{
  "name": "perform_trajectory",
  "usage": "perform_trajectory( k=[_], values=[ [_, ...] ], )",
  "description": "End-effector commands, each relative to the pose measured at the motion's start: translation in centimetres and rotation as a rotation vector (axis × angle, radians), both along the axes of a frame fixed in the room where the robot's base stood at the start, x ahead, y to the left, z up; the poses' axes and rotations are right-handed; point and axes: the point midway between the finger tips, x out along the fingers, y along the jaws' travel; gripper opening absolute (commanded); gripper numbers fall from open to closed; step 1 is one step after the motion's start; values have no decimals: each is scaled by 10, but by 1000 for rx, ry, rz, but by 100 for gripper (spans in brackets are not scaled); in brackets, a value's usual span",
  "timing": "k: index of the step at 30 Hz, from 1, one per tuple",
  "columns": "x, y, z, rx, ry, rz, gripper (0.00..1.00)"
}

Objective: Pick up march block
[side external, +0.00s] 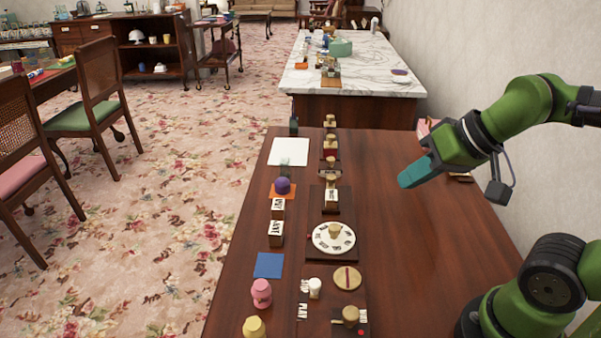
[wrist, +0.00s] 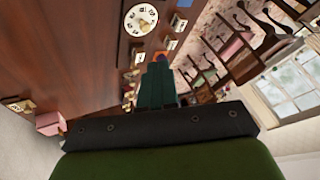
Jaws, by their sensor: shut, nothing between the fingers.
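My gripper (side external: 404,181) is shut and empty, held in the air above the right part of the brown table, pointing left and slightly down. In the wrist view the shut teal fingers (wrist: 160,62) point up the picture. Several small blocks with dark lettering on white faces stand on the table: one upper left block (side external: 278,207), one just below it (side external: 276,233), and one on a dark stand (side external: 331,198). The lettering is too small to read surely, so I cannot tell which is the march block. My gripper is right of all of them and apart from them.
A round white dial (side external: 334,237) sits on a dark base. A purple ball (side external: 282,185), a blue square (side external: 268,265), a pink cup-like object (side external: 261,292) and a white sheet (side external: 288,152) line the left. The table's right part (side external: 420,240) is mostly clear. A marble-topped counter (side external: 352,68) stands behind.

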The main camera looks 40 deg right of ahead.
Motion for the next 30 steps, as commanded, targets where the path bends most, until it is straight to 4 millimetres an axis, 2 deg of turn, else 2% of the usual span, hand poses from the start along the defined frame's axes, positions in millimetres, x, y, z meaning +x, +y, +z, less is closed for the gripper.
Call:
perform_trajectory(
  k=[9,11,21,30],
  values=[
    [1,-1,0,-1,-1,-1,0],
    [1,-1,0,-1,-1,-1,8],
    [1,-1,0,-1,0,-2,60],
    [1,-1,-1,-2,5,-1,62]
  ],
)
